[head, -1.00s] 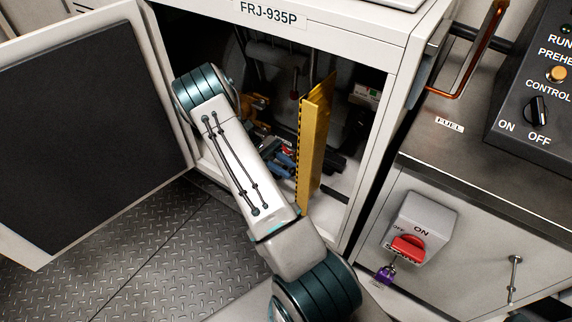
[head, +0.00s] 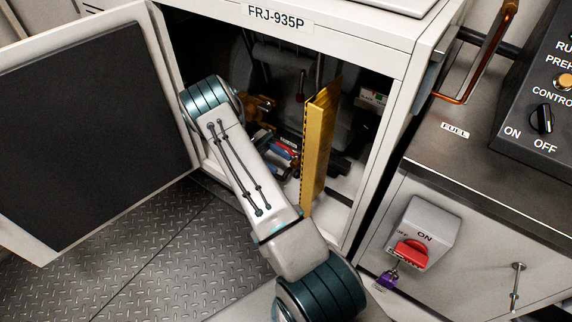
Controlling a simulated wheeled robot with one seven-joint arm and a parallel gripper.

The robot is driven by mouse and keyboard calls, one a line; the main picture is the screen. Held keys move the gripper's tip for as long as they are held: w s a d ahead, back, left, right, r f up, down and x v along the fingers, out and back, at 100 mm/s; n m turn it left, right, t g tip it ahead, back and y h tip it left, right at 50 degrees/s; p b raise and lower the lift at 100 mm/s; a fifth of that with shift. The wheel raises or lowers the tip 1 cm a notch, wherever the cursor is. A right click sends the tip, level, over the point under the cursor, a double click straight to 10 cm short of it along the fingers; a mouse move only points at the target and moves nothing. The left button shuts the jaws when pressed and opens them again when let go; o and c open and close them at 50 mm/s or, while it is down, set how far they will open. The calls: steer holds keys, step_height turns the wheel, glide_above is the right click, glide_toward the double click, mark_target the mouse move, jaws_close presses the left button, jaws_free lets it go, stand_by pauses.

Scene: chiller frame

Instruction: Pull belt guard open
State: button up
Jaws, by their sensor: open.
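The belt guard (head: 318,145) is a tall yellow panel with a black-dashed left edge. It stands upright inside the open cabinet (head: 393,68) labelled FRJ-935P, turned nearly edge-on to the head camera. My arm reaches into the cabinet opening to the left of the guard. Its lower part passes close to the guard's bottom end in the picture; I cannot tell whether they touch.
The cabinet door (head: 190,140) is swung open to the left. Machine parts (head: 283,150) fill the cabinet behind the guard. A bench (head: 470,165) with a control panel (head: 545,110), copper pipe (head: 487,58) and red switch (head: 411,252) stands to the right. Tread-plate floor (head: 150,245) is bare at lower left.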

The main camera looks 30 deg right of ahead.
steer(key=shift+p+v, duration=0.7)
steer(key=shift+v, duration=0.5)
